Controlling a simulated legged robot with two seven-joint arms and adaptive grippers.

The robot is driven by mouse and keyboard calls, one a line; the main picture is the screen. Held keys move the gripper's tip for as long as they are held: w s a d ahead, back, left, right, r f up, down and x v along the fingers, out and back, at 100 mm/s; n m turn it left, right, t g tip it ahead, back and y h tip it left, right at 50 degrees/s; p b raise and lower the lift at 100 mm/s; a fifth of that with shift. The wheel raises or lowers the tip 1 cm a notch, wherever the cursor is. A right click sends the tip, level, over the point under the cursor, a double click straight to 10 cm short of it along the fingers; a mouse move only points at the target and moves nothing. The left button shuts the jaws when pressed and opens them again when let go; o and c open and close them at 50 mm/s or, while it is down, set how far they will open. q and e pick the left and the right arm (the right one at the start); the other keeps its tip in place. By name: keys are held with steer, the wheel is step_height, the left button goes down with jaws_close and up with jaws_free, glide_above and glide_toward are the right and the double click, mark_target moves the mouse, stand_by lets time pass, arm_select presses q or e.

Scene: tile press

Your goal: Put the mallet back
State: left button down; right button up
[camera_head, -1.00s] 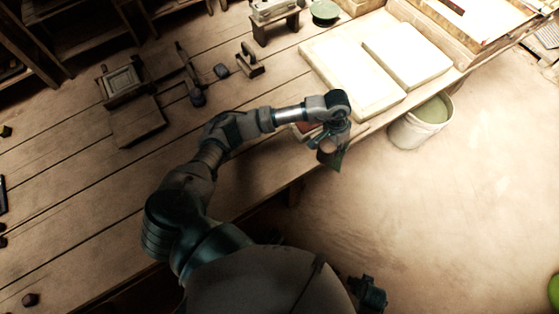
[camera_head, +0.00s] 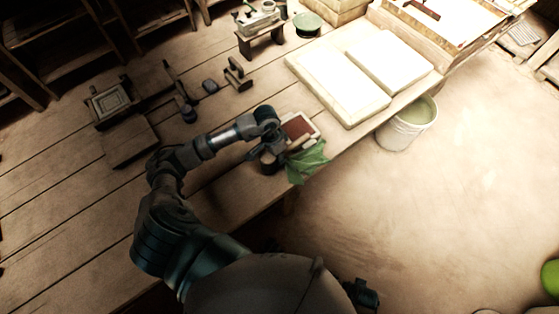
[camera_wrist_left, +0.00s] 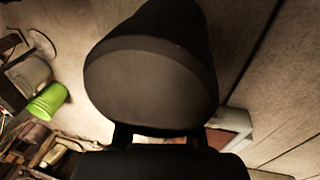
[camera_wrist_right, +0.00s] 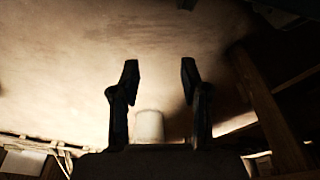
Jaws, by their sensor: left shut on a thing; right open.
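My left gripper (camera_head: 266,148) is shut on the mallet and holds it near the bench's front edge. The mallet's dark rounded head (camera_wrist_left: 150,75) fills the middle of the left wrist view, just beyond the fingers. In the head view the mallet's head (camera_head: 269,165) shows small and dark beneath the gripper. The handle is hidden by the gripper. My right gripper (camera_wrist_right: 160,75) is open and empty in the right wrist view, with its two fingers well apart. It shows only as a dark shape (camera_head: 364,294) off the bench in the head view.
A framed red tile (camera_head: 299,127) and a green cloth (camera_head: 308,161) lie beside the left gripper at the bench edge. Two pale slabs (camera_head: 338,88) lie behind them. A bucket (camera_head: 408,125) stands off the edge. Bare bench (camera_head: 62,200) shows at left.

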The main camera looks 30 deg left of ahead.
arm_select(q)
steer(key=shift+a+f, duration=0.35)
steer(key=shift+f, duration=0.25)
steer(key=shift+a+f, duration=0.3)
steer(key=shift+f, duration=0.25)
steer(key=shift+a, duration=0.15)
steer(key=shift+d, duration=0.9)
steer(key=shift+a+f+b, duration=0.1)
steer(key=shift+a+b, duration=0.25)
steer(key=c, duration=1.2)
jaws_free()
steer(key=shift+a, duration=0.2)
steer(key=shift+o, duration=1.3)
steer(key=shift+a+f, duration=0.1)
steer(key=shift+a, duration=0.1)
steer(key=shift+d, duration=0.3)
steer(key=shift+d+r, duration=0.2)
steer(key=shift+d, duration=0.1)
steer(key=shift+w+a+r+p, duration=0.1)
steer(key=shift+r+p, duration=0.3)
steer(key=shift+r, duration=0.15)
steer(key=v, duration=1.1)
steer(key=shift+a, duration=0.15)
arm_select(e)
steer(key=shift+a+f, duration=0.2)
